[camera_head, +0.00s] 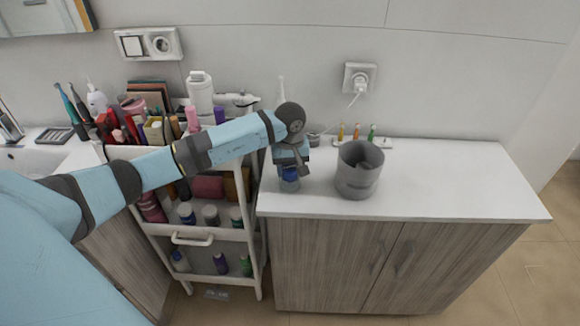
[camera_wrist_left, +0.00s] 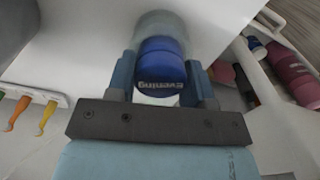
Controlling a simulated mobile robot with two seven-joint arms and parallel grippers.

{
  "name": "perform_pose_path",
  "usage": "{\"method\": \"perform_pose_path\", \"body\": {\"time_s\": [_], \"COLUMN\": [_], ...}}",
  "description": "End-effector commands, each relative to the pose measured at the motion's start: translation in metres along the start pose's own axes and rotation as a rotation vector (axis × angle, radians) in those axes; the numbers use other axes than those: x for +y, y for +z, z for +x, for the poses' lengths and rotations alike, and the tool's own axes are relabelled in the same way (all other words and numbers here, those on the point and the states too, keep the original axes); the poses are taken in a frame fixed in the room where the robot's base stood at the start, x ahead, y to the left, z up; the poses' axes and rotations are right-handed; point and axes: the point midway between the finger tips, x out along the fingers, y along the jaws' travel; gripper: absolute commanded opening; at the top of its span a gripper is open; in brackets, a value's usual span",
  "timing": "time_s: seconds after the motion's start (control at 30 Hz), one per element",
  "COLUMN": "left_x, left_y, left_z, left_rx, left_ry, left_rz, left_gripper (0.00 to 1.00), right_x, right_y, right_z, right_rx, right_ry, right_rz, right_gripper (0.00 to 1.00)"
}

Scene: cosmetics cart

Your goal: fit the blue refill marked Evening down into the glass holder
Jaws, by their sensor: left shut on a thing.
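The blue refill (camera_wrist_left: 162,66) shows the word "Evening" on its label in the left wrist view, where it appears upside down. My left gripper (camera_wrist_left: 161,80) is shut on it, one finger on each side. In the head view the blue refill (camera_head: 290,173) shows just under my left gripper (camera_head: 291,163), near the counter's left end. The clear glass holder (camera_wrist_left: 162,22) lies right beyond the refill, in line with it. The holder (camera_head: 289,186) stands on the counter below the gripper. I cannot tell how deep the refill sits in it. My right gripper is not in view.
A grey cylindrical container (camera_head: 359,178) stands on the white counter (camera_head: 450,185) to the right of the gripper. A white rack (camera_head: 383,143) with small coloured items is behind it. A white cart (camera_head: 205,234) full of bottles stands at the left. The counter's right part is clear.

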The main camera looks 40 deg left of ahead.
Motion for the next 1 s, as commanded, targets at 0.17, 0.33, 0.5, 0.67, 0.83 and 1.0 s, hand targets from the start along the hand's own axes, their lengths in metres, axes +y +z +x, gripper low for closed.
{"method": "perform_pose_path", "body": {"time_s": [0.17, 0.33, 0.5, 0.67, 0.83, 1.0], "left_x": [0.000, 0.000, 0.000, 0.000, 0.001, 0.001], "left_y": [0.000, 0.000, 0.000, 0.000, -0.001, -0.001], "left_z": [-0.001, 0.002, 0.002, 0.002, -0.009, -0.043], "left_rx": [0.001, 0.000, 0.000, 0.000, 0.003, 0.006], "left_ry": [0.001, 0.000, 0.000, 0.001, 0.003, 0.004], "left_rz": [0.000, 0.001, 0.001, 0.001, 0.001, 0.001], "left_gripper": [0.23, 0.57, 0.73, 0.73, 0.73, 0.73], "right_x": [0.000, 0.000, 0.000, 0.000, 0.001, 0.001], "right_y": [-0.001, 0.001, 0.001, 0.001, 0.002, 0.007], "right_z": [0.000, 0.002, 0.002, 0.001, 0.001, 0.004], "right_rx": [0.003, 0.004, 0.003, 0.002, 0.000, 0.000], "right_ry": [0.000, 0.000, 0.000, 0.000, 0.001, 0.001], "right_rz": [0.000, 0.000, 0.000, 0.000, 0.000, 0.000], "right_gripper": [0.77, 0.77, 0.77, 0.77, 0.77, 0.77]}}
